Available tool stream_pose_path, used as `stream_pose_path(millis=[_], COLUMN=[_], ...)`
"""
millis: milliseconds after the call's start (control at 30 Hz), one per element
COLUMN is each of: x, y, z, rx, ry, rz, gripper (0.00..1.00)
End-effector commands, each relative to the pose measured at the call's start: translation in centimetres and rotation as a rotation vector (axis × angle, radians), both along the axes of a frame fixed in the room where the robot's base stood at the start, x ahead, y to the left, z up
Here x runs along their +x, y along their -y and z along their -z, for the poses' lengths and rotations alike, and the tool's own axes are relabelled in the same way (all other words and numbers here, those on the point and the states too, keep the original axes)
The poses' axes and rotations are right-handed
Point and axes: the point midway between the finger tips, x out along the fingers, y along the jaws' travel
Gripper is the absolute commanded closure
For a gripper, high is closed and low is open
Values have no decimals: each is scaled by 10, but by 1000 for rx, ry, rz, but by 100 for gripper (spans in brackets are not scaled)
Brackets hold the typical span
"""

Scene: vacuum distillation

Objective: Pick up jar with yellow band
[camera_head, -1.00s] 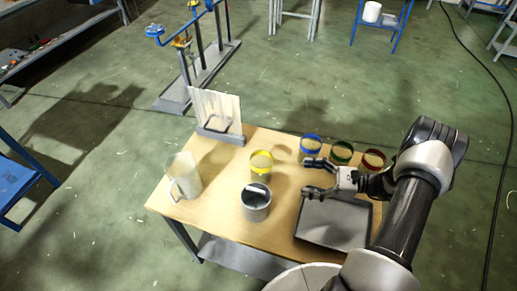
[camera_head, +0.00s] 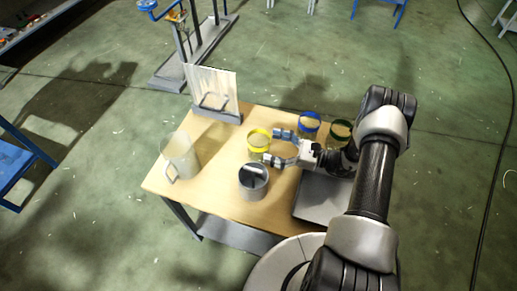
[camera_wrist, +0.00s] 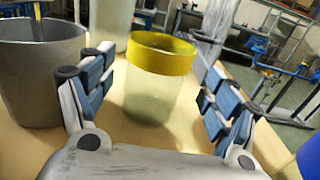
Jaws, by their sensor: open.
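The jar with the yellow band (camera_head: 259,142) stands upright on the wooden table, near its middle. In the wrist view the jar (camera_wrist: 150,95) is clear with a wide yellow band at its top, and it stands between and ahead of my two fingers. My gripper (camera_head: 277,147) is open, its fingers pointing left at the jar from the right side. In the wrist view my gripper (camera_wrist: 155,100) has one finger to each side of the jar, with a gap to the glass on the right. Nothing is held.
A grey metal pot (camera_head: 253,183) stands close in front of the jar, also beside my left finger in the wrist view (camera_wrist: 40,75). A clear pitcher (camera_head: 181,156) is at the left, a white panel stand (camera_head: 213,90) behind. Blue-banded (camera_head: 309,122) and green-banded (camera_head: 340,130) jars stand right.

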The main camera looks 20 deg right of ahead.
Motion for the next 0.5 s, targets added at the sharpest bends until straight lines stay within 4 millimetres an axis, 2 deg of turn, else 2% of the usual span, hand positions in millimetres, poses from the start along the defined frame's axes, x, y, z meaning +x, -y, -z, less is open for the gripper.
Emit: stream_pose_path(millis=[300,500], x=[18,27], y=[-34,-46], z=[-9,-10], rx=[-1,-1], ry=[0,-1], rz=[-4,0], gripper=[19,19])
